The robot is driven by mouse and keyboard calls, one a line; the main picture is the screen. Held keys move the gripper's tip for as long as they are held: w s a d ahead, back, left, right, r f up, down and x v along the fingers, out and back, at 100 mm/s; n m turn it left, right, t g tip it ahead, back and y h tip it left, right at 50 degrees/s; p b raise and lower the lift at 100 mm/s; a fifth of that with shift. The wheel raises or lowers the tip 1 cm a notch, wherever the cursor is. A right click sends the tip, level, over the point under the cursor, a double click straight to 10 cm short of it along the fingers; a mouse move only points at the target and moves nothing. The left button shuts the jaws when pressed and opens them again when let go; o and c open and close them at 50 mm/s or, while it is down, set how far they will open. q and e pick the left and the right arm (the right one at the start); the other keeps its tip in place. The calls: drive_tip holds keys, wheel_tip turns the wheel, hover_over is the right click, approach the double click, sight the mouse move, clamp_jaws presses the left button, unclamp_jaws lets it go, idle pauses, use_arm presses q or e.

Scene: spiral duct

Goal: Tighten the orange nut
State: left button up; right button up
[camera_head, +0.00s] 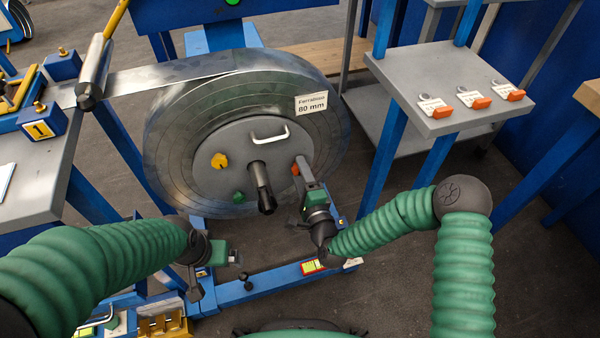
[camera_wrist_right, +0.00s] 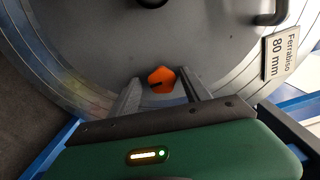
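The orange nut (camera_head: 295,169) sits at the right side of the grey round plate (camera_head: 215,140) on the front of the large metal coil. In the right wrist view the orange nut (camera_wrist_right: 161,79) lies between the tips of my right gripper (camera_wrist_right: 160,82), with a finger on each side and small gaps showing. In the head view my right gripper (camera_head: 303,172) reaches up to the nut and partly covers it. My left gripper (camera_head: 232,257) is low, in front of the coil and away from the nut; its fingers are unclear.
A yellow nut (camera_head: 219,160), a green nut (camera_head: 239,197), a dark central shaft (camera_head: 262,188) and a handle (camera_head: 269,136) stand out from the plate. A grey stand (camera_head: 440,75) with orange-tagged items is at right. A workbench (camera_head: 35,165) is at left.

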drive_tip(key=shift+a+r, duration=0.1)
drive_tip(key=p+v, duration=0.5)
drive_tip(key=v, duration=1.2)
drive_tip(key=shift+w, duration=0.1)
